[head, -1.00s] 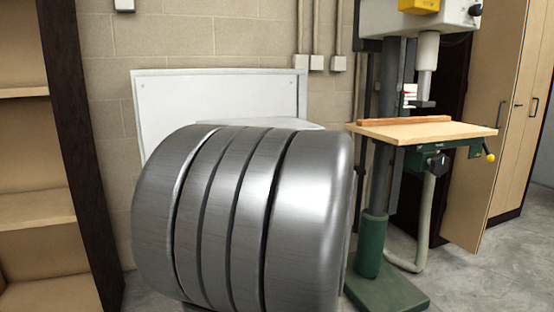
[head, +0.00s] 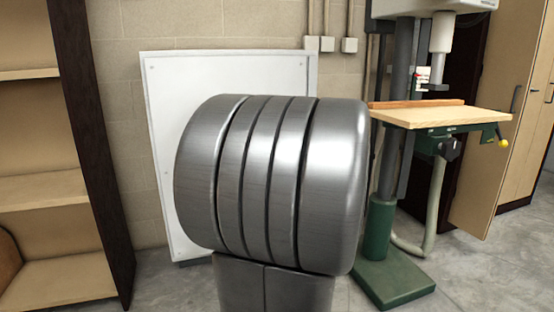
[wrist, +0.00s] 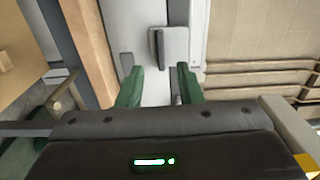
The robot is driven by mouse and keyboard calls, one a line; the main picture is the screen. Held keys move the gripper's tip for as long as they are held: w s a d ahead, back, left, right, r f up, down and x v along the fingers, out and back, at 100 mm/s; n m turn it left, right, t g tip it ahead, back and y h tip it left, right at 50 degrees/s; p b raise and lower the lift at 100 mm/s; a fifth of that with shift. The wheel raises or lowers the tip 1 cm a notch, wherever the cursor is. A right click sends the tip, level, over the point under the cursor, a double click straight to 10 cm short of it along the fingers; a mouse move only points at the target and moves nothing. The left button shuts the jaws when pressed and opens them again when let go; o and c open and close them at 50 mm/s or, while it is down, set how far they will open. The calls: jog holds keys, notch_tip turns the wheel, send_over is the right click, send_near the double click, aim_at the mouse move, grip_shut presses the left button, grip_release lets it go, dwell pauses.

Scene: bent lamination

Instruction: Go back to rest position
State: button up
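My gripper (wrist: 159,72) shows in the wrist view with two green fingers apart and nothing between them. It is open and empty. Its dark housing with a lit green strip fills the bottom of that view. In the head view my gripper is out of sight; a large grey metal part of my own arm stands in the middle and hides part of the wall behind it.
A drill press (head: 440,118) with a wooden table stands at the right on a green base. A wooden shelf unit (head: 50,187) is at the left. A white panel (head: 160,110) leans on the block wall. Wooden cabinets (head: 510,130) stand far right. Wall conduits (wrist: 255,67) show in the wrist view.

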jog(key=x, duration=0.8)
jog(key=shift+w+a, duration=0.1)
jog(key=shift+w, duration=0.3)
